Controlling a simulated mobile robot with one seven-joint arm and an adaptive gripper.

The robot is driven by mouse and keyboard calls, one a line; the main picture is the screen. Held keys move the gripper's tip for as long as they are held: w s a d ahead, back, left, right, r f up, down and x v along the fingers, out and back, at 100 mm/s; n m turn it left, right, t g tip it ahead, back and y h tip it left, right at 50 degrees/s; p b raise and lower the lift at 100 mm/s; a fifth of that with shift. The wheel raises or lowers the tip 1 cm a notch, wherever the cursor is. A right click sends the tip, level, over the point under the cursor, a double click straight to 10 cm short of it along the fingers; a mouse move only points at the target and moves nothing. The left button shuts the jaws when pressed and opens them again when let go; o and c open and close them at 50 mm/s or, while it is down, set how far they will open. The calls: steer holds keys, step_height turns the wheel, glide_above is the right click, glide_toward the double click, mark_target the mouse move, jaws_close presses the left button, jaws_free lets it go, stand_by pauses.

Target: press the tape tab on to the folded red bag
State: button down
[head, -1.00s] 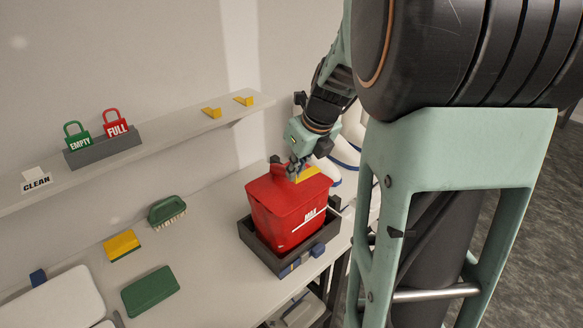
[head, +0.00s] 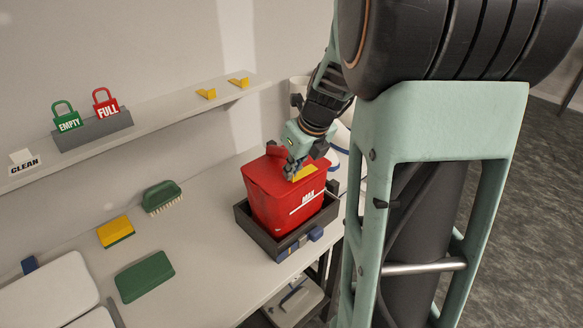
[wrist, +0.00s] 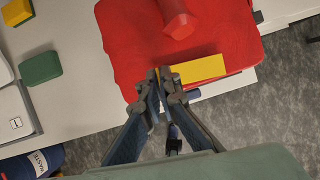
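The folded red bag (head: 277,200) stands upright in a dark open tray on the bench, with a white MAX line on its front. Its red top fills the upper middle of the wrist view (wrist: 130,45), with a raised red piece (wrist: 178,18) on it. The yellow tape tab (head: 304,173) is at the bag's top, near its front edge. My gripper (wrist: 159,74) is shut on the left end of the tab (wrist: 200,72), fingertips close together. The tab sticks out to the right over the bag. Whether its underside touches the bag is hidden.
The dark tray (head: 262,243) surrounds the bag's base. A yellow sponge (head: 115,231), green pad (head: 145,276) and green brush (head: 162,197) lie to the left. The shelf behind holds EMPTY and FULL tags (head: 87,120) and two yellow pieces (head: 222,88). Bare bench lies between.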

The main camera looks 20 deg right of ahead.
steer(key=shift+f+b, duration=0.3)
steer(key=shift+f, duration=0.25)
stand_by(0.8)
steer(key=shift+s+f, duration=0.15)
stand_by(1.3)
steer(key=c, duration=2.1)
jaws_free()
steer(key=v, duration=1.2)
